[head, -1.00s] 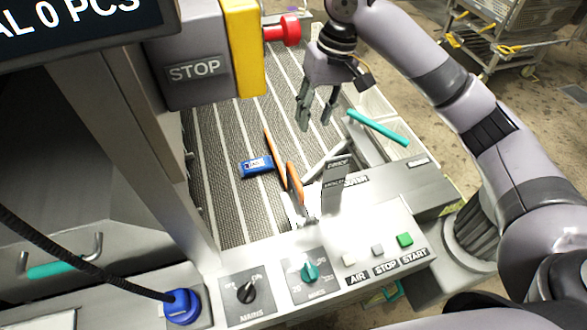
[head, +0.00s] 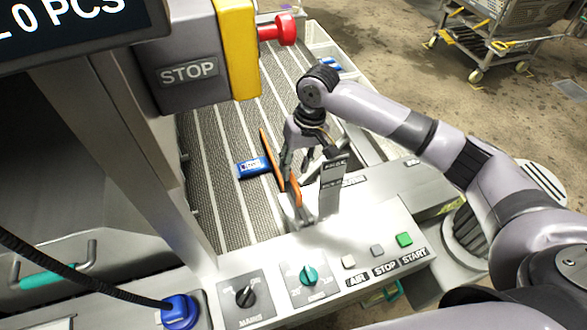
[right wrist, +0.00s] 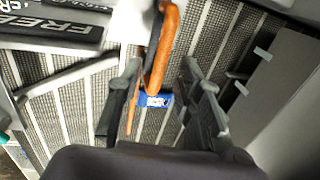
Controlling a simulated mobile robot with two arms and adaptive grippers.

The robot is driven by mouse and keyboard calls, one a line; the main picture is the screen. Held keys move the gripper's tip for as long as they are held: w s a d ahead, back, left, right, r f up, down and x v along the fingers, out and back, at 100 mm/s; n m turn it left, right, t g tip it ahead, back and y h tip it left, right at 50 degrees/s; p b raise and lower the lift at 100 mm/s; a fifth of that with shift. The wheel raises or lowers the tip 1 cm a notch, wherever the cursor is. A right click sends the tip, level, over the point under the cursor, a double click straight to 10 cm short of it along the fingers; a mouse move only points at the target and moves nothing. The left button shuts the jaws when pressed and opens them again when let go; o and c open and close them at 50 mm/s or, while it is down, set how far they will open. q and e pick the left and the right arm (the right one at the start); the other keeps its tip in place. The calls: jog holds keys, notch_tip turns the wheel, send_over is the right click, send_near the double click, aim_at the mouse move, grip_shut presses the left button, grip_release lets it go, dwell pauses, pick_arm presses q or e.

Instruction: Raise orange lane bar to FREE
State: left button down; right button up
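The orange lane bar (head: 266,146) runs along the slatted conveyor, its thicker grip end partly hidden behind my right gripper. In the right wrist view the bar (right wrist: 162,45) lies between the two open fingers of my right gripper (right wrist: 161,72), with gaps visible on both sides. In the head view my right gripper (head: 297,165) points down at the near end of the bar. A dark upright label plate (head: 333,178) stands just right of the bar; a FREE label (right wrist: 50,34) shows in the right wrist view. My left gripper is not in view.
A blue packet (head: 253,168) lies on the conveyor (head: 225,205) beside the bar. A panel with knobs and buttons (head: 345,250) is in front. A red stop button (head: 284,30) and yellow housing (head: 237,48) stand at the back left of the arm.

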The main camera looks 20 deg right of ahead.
jog(key=shift+a+f, duration=0.25)
jog(key=shift+f, duration=1)
jog(key=shift+c, duration=0.4)
grip_shut()
jog(key=shift+w, duration=0.1)
